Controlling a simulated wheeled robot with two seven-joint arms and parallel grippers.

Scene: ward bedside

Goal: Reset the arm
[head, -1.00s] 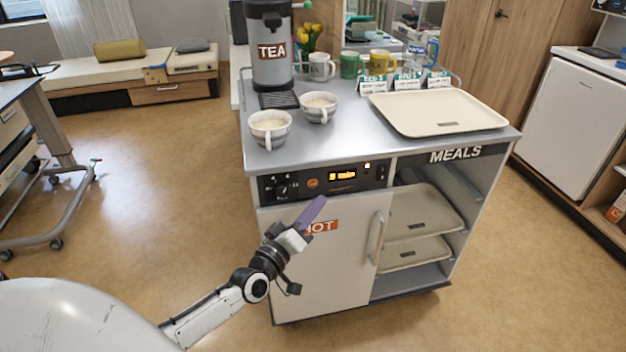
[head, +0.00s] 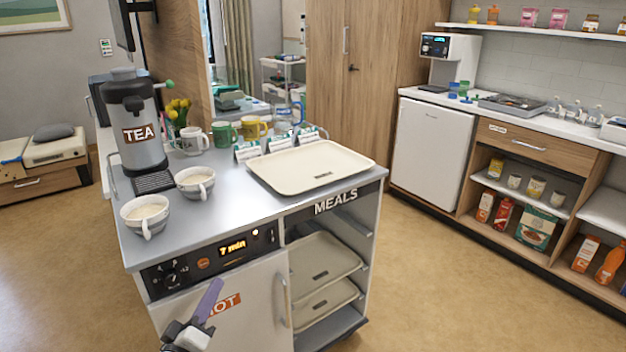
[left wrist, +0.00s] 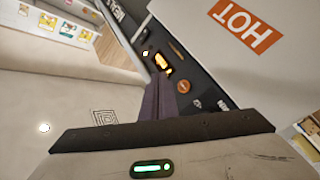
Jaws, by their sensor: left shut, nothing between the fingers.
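My left gripper (head: 208,298) is at the lower left of the head view, in front of the meal cart's HOT door (head: 252,302) and below its control panel (head: 212,256). Its purple fingers are shut with nothing between them. In the left wrist view the closed fingers (left wrist: 158,100) point toward the control panel, whose lit display (left wrist: 161,62) shows beyond them. The display reads 7 min in the head view. I cannot tell whether the fingertips touch the cart. My right gripper is in no view.
On the cart top stand a TEA urn (head: 138,128), two filled cups (head: 146,216), several mugs and a cream tray (head: 312,168). Two more trays (head: 322,262) sit in the open MEALS side. A white fridge (head: 432,148) and counter stand at the right. Floor between is clear.

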